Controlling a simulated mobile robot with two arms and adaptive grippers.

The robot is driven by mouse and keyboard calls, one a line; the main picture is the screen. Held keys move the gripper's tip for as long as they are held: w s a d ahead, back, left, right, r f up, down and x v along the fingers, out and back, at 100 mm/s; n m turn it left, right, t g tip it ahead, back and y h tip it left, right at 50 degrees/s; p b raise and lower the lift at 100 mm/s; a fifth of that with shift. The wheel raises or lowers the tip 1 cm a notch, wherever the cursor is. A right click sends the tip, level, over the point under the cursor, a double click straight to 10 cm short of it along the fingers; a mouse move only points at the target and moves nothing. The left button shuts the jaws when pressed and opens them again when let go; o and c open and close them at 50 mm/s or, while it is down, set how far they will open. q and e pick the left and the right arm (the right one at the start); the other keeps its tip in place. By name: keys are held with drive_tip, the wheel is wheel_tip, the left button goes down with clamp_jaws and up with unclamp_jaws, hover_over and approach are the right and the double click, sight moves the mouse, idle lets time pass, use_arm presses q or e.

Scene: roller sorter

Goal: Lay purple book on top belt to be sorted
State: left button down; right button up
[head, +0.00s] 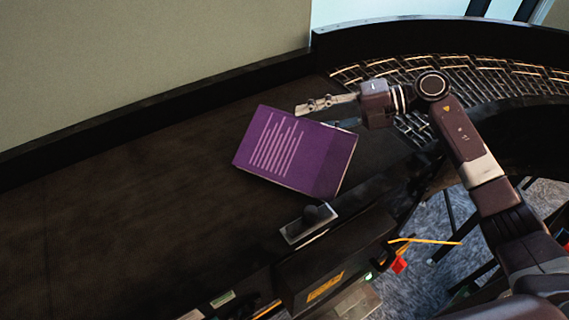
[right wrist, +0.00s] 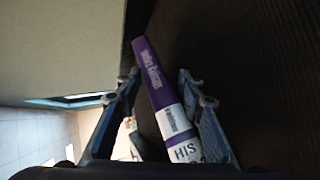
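The purple book (head: 296,152) is over the dark top belt (head: 130,220), its cover with pale lines of print facing up. It looks flat, turned at an angle to the belt; whether it rests fully on the belt is hard to tell. My right gripper (head: 312,106) is at the book's upper right edge. In the right wrist view, the book's spine (right wrist: 158,85) with a white "HIS" label runs between the fingers of my right gripper (right wrist: 158,76). The fingers are apart, with gaps showing on both sides of the spine. My left gripper is out of view.
A curved roller section (head: 500,78) joins the belt at the upper right. A black side rail (head: 150,115) runs along the wall. A grey bracket with a black knob (head: 308,224) stands at the near edge. The belt's left part is clear.

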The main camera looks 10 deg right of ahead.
drive_tip(key=v, duration=0.6)
drive_tip(key=shift+d, duration=0.2)
drive_tip(key=shift+r, duration=0.15)
wheel_tip(320, 180, up, 7)
drive_tip(key=s+d+p, duration=0.1)
drive_tip(key=d+p, duration=0.1)
drive_tip(key=p, duration=0.2)
drive_tip(key=shift+d, duration=0.35)
